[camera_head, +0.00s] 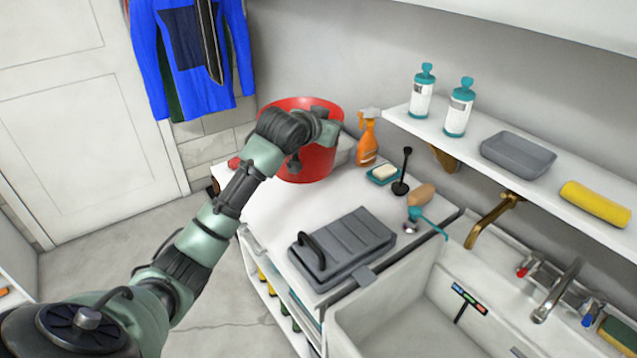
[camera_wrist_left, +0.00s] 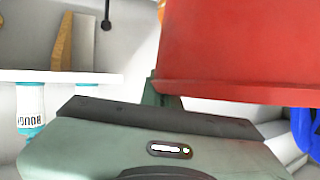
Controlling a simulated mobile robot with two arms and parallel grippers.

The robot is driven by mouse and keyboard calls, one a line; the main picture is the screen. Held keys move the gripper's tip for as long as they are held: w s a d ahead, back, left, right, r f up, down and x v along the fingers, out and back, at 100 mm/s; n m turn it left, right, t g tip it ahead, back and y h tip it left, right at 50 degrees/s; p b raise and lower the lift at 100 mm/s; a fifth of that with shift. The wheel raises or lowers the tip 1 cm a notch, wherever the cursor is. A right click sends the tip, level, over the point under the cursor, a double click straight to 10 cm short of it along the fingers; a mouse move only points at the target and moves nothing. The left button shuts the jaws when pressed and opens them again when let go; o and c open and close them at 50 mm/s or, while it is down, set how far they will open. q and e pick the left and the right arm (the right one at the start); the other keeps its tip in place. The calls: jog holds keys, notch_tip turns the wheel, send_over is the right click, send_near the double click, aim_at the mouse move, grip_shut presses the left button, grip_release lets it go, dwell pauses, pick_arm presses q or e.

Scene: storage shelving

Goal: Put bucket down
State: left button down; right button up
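The red bucket (camera_head: 313,163) is at the back left of the white counter (camera_head: 270,215), upright or nearly so. I cannot tell whether its base touches the countertop. My left gripper (camera_head: 326,128) is at the bucket's rim, on the side facing me. In the left wrist view the bucket (camera_wrist_left: 240,45) fills the upper right, close to the gripper body. One finger (camera_wrist_left: 160,92) shows beside the bucket's edge. The fingertips' closing is hidden, so I cannot tell whether they grip the rim. My right gripper is not in view.
An orange spray bottle (camera_head: 367,142), a soap dish (camera_head: 383,174) and a dark plunger-like tool (camera_head: 402,172) stand right of the bucket. A grey lidded case (camera_head: 342,248) lies at the counter front. A shelf (camera_head: 500,165) and sink (camera_head: 400,310) are at right.

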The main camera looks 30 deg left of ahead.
pick_arm(q)
notch_tip(320, 180, down, 16)
jog(key=c, duration=1.7)
grip_release()
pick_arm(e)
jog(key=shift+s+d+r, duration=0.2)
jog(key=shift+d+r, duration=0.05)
pick_arm(q)
jog(key=v, duration=1.2)
jog(key=shift+s+r, duration=0.1)
jog(key=shift+r, duration=0.1)
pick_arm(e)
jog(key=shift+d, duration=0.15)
